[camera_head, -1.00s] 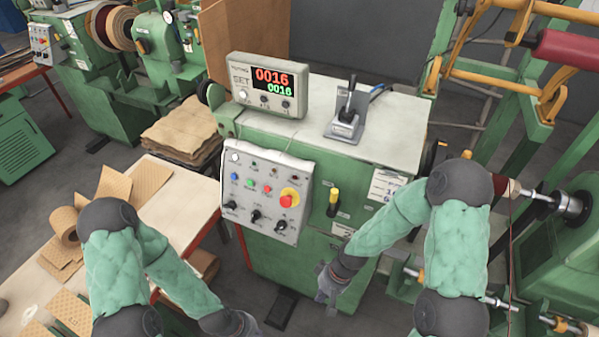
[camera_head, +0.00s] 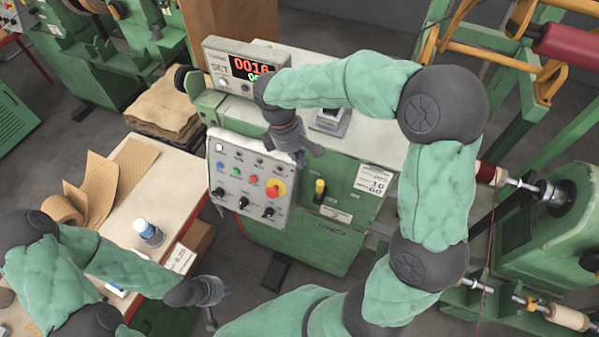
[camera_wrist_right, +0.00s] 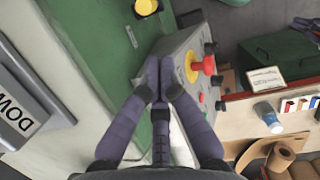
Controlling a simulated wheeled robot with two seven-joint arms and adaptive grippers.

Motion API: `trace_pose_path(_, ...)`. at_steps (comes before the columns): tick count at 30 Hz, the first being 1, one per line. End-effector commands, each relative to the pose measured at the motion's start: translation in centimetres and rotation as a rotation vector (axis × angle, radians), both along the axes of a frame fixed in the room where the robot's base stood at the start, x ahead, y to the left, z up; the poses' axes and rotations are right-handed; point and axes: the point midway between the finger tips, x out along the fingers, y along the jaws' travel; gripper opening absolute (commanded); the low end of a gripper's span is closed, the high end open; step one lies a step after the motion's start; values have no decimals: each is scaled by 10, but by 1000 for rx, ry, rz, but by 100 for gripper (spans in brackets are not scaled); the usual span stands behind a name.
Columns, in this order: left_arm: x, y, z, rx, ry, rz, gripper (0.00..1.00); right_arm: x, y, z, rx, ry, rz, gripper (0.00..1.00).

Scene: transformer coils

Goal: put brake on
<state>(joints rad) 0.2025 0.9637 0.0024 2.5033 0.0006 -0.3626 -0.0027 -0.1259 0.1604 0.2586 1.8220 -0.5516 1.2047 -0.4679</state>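The green machine (camera_head: 290,245) has a grey control panel (camera_head: 228,165) with coloured buttons, black knobs and a red stop button (camera_head: 272,191) on yellow. In the wrist view, a plate lettered "DOW" (camera_wrist_right: 15,108) shows at left. My right gripper (camera_head: 308,155) hovers over the panel's upper right edge; in the wrist view its fingertips (camera_wrist_right: 160,84) are together and empty. My left gripper (camera_head: 211,312) hangs low, finger state unclear.
A counter display (camera_head: 243,68) stands on the machine top, partly covered by my right arm. A table (camera_head: 180,215) at left holds brown sheets (camera_head: 120,175) and a blue-white container (camera_head: 147,231). Winding spindles (camera_head: 550,195) are at right.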

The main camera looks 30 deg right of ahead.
Motion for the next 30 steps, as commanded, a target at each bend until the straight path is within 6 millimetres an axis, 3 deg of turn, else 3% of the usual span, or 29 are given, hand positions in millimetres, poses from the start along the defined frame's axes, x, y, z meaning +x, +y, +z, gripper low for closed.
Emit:
trace_pose_path(13, 0, 0, -2, 0, 0, 0, 0, -2, -2, -10, 0, 1, 0, 0)
trace_pose_path(24, 0, 0, -7, 0, 0, 0, 0, -11, -13, -69, 0, 3, -2, 0)
trace_pose_path(30, 0, 0, -9, 0, 0, 0, 0, -15, -17, -91, 0, 0, -2, 0)
